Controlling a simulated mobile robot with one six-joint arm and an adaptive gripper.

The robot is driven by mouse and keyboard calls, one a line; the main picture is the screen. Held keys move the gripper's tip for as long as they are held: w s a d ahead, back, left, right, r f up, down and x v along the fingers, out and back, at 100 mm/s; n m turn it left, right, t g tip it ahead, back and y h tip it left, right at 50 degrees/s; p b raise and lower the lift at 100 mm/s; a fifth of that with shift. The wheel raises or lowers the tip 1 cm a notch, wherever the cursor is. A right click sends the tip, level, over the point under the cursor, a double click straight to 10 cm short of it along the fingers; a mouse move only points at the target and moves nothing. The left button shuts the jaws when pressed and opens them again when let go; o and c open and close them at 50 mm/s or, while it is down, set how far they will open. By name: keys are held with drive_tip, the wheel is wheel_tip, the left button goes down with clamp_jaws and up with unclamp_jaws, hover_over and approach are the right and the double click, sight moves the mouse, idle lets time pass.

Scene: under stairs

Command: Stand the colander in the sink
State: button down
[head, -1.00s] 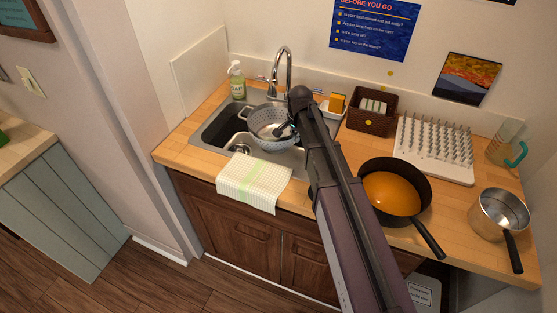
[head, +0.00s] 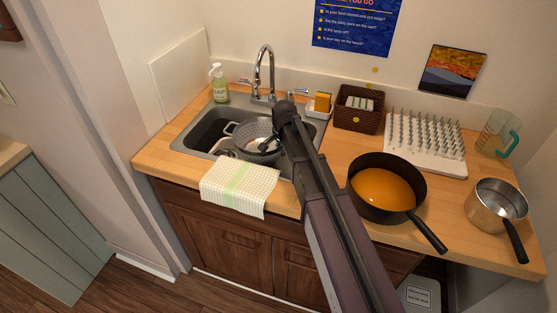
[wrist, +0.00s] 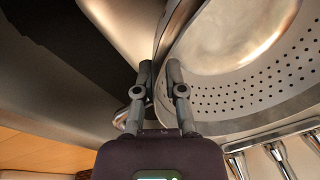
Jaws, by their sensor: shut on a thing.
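The grey metal colander (head: 250,131), with holes in its wall, is in the sink basin (head: 205,127) in the head view, toward its right side. My gripper (head: 268,143) is shut on the colander's rim, partly hidden by my arm. In the wrist view the two fingertips (wrist: 160,72) close on the rim of the colander (wrist: 240,90), whose perforated wall fills the upper right. The colander looks roughly upright. I cannot tell whether its base touches the sink floor.
A white item (head: 226,147) lies in the sink beside the colander. The tap (head: 264,72) and soap bottle (head: 219,83) stand behind. A checked towel (head: 240,186) hangs over the front edge. A pan (head: 388,190), basket (head: 357,108), spiked rack (head: 425,140) and saucepan (head: 497,202) occupy the right.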

drive_tip(key=shift+f, duration=0.1)
drive_tip(key=shift+f+b, duration=1.75)
drive_tip(key=shift+b, duration=0.15)
drive_tip(key=shift+f, duration=0.15)
drive_tip(key=c, duration=0.7)
unclamp_jaws()
drive_tip(key=shift+r, duration=0.2)
drive_tip(key=r+p, duration=0.4)
drive_tip(key=s+r+p, duration=0.1)
drive_tip(key=r+p, duration=0.3)
drive_tip(key=s+r+p, duration=0.1)
drive_tip(key=r+p, duration=0.2)
drive_tip(key=p, duration=0.1)
drive_tip(key=shift+d+r, duration=0.25)
drive_tip(key=shift+r, duration=0.15)
